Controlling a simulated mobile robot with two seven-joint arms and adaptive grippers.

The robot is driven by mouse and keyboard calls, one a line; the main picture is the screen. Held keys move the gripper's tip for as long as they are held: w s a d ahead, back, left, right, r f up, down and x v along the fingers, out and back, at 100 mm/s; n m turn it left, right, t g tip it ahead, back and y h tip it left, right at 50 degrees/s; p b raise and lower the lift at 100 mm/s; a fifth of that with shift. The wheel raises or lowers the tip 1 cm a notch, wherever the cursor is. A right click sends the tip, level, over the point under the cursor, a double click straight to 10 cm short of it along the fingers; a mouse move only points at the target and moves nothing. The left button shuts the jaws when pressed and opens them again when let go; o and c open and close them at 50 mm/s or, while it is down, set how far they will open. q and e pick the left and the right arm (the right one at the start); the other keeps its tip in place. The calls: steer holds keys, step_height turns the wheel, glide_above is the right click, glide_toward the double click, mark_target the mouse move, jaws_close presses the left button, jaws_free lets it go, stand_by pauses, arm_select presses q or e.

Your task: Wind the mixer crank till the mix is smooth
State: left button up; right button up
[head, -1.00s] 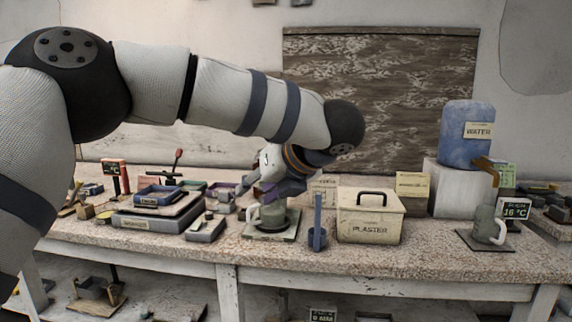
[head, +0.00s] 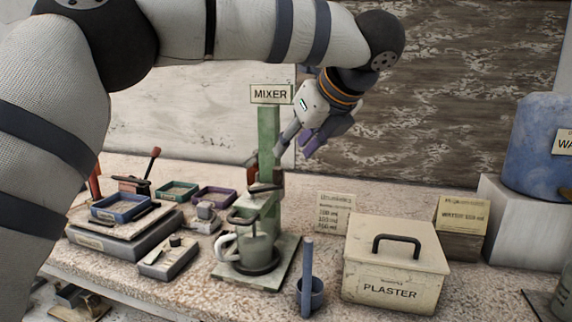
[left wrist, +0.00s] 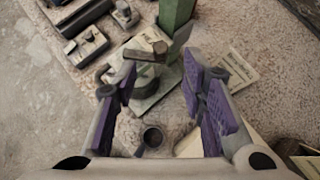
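The mixer has a green post (head: 268,138) with a MIXER sign (head: 271,94) and a flat base (head: 285,272). Its dark crank (head: 265,189) with a brown grip sits above a grey-green cup (head: 258,252) with a pale handle. The cup stands on the base; I cannot make out the mix inside. My left gripper (head: 298,150) is above and right of the crank, beside the post, apart from the crank. In the left wrist view the left gripper (left wrist: 160,88) is open, with purple pads and nothing held; the crank (left wrist: 146,53) shows beyond the fingers. My right gripper is not in view.
A PLASTER box (head: 392,268) with a black handle and a blue scoop holder (head: 309,290) stand right of the mixer. A blue water tank (head: 540,150) is far right. Trays and a scale (head: 125,225) crowd the left side.

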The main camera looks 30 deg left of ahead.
mark_target(279, 168)
arm_select(q)
steer(key=x, duration=1)
steer(key=shift+d+f, duration=0.1)
steer(key=shift+c, duration=0.6)
jaws_close()
